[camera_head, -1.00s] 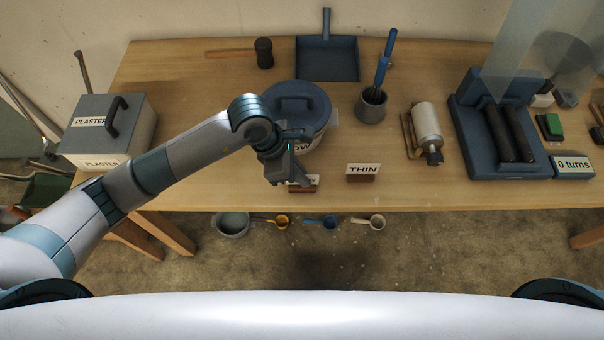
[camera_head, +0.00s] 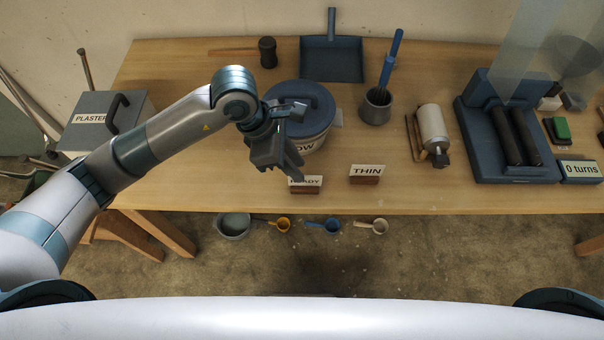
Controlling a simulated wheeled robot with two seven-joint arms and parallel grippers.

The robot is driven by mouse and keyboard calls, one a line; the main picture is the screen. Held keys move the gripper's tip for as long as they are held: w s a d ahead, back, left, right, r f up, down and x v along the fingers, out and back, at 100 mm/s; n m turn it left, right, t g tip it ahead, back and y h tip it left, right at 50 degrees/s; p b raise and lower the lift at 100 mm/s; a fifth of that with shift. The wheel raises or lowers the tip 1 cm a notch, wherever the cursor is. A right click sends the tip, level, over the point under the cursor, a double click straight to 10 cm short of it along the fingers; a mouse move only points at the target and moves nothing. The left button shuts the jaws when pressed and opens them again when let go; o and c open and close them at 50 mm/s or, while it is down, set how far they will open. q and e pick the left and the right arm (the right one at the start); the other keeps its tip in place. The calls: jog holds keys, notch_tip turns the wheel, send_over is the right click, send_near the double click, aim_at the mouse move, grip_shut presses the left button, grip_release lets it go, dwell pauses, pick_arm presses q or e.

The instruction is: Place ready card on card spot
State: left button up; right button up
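The READY card (camera_head: 313,182) stands upright in a small wooden base near the table's front edge. Its upper left part is hidden by my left gripper (camera_head: 281,168). The gripper is just behind and left of the card, pointing down, with its two fingers apart and nothing seen between them. I cannot tell whether a fingertip touches the card. A THIN card (camera_head: 368,170) stands in a like base to the right. I cannot make out a marked card spot. My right gripper is out of view.
A blue-lidded pot (camera_head: 305,100) with a partly hidden label stands behind the gripper. A grey plaster box (camera_head: 85,130) is at left. A brush cup (camera_head: 375,106), a white roller (camera_head: 432,128) and a blue roller device (camera_head: 500,165) are at right. Free table lies left of the cards.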

pick_arm(q)
jog(key=b+v, duration=0.1)
jog(key=v, duration=0.5)
jog(key=shift+r+b, duration=0.2)
jog(key=shift+b, duration=0.1)
dwell(0.4)
jog(key=shift+s+f, duration=0.1)
jog(key=shift+s, duration=0.05)
